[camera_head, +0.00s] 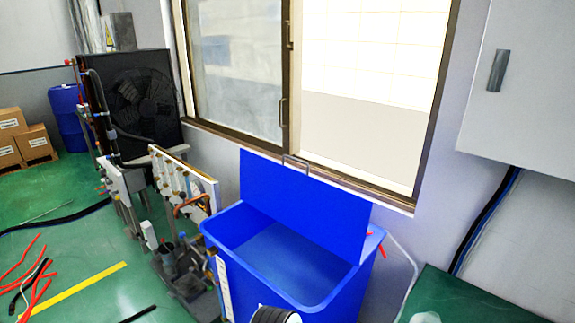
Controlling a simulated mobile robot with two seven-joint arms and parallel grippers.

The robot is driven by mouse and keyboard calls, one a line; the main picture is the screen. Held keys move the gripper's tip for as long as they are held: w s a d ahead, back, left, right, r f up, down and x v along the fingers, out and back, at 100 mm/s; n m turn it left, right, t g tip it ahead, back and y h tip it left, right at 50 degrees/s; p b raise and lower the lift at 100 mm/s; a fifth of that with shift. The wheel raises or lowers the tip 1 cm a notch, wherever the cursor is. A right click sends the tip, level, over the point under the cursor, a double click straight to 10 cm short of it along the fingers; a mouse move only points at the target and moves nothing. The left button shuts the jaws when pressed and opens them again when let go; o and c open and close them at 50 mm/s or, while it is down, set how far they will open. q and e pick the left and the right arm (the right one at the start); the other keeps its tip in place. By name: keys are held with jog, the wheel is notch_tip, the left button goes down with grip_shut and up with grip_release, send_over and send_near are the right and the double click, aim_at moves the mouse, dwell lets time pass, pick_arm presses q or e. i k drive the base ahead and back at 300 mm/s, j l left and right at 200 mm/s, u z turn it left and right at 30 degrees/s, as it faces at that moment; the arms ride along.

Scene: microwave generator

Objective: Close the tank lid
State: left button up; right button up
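A blue tank (223,246) stands below the window, at the lower middle of the head view. Its flat blue lid (304,203) stands raised, leaning up along the tank's back side by the window wall. A metal handle (295,162) sits at the lid's top edge. The tank is open and its inside shows. A dark, ribbed round part with a white edge shows at the bottom edge, in front of the tank; I cannot tell what it is. Neither of my grippers is in view.
Pipework and a white panel (182,187) stand close to the tank's left. A black fan radiator (140,97) is behind it. A green surface (455,297) lies at the right, below a wall cabinet (525,85). Red and black cables lie on the floor at left.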

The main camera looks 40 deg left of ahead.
aim_at(337, 220)
jog(key=u, duration=1.55)
jog(key=i+j+z, duration=0.1)
jog(key=j, duration=0.35)
jog(key=i+j+z, duration=0.15)
jog(key=j, duration=0.3)
